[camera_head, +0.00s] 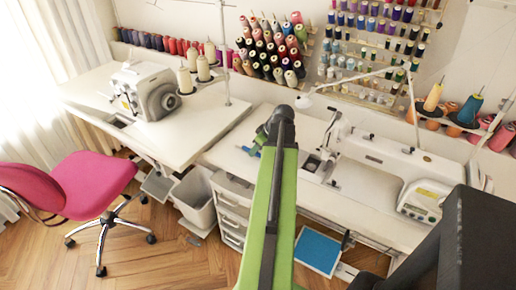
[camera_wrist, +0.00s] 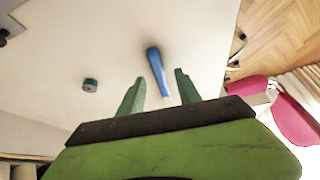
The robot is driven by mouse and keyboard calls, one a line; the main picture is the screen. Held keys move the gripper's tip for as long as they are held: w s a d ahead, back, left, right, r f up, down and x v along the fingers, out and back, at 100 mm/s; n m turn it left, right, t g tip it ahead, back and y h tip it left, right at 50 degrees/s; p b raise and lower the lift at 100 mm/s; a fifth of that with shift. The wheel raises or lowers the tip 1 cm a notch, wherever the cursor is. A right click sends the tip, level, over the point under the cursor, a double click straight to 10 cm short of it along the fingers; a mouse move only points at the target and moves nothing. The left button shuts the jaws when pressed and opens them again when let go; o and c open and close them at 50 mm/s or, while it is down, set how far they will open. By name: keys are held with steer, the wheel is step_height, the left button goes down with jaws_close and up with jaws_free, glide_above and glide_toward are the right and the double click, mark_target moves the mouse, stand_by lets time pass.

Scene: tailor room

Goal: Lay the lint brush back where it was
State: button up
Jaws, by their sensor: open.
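The lint brush (camera_wrist: 155,62), a slim blue thing with a pale end, lies on the white table top in the wrist view. My gripper (camera_wrist: 158,78) is open, with its green fingers on either side of the brush's line. The brush's pale end points back between the fingers, and neither finger visibly touches it. A small bit of blue (camera_head: 251,151) shows on the table just left of the arm, probably the brush.
A small dark teal round thing (camera_wrist: 90,85) lies left of the fingers in the wrist view. A white sewing machine (camera_head: 400,165) stands right of my arm, and an overlock machine (camera_head: 147,92) with thread cones stands left. A pink chair (camera_head: 95,180) is at lower left.

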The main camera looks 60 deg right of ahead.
steer(key=p+v, duration=1.5)
steer(key=v, duration=0.2)
steer(key=shift+r, duration=0.2)
steer(key=shift+s+a, duration=0.1)
